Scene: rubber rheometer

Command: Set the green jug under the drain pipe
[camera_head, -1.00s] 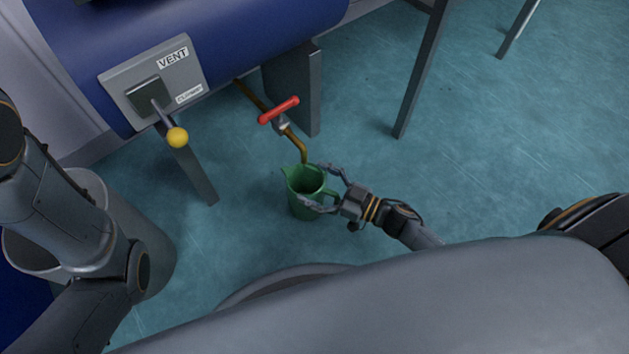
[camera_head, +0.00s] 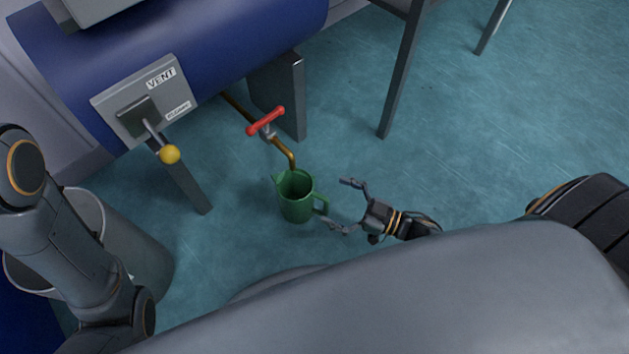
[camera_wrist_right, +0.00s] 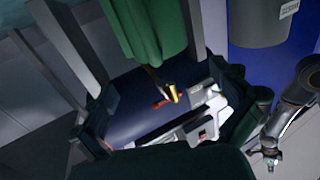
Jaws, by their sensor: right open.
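The green jug (camera_head: 297,207) stands upright on the floor, its mouth below the end of the brass drain pipe (camera_head: 290,157). The pipe tip appears at or just above the jug's rim. My right gripper (camera_head: 338,205) is open and empty, just right of the jug's handle and apart from it. In the right wrist view the green jug (camera_wrist_right: 147,25) hangs in at the top, beyond the spread fingers of my right gripper (camera_wrist_right: 168,115), with the drain pipe (camera_wrist_right: 167,85) near it.
A red valve handle (camera_head: 266,121) sits on the pipe. A vent panel (camera_head: 148,98) with a yellow-knobbed lever (camera_head: 169,154) is on the blue cylinder (camera_head: 235,40). A grey bin (camera_head: 135,245) stands at left. Grey legs (camera_head: 401,75) stand behind; the floor at right is clear.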

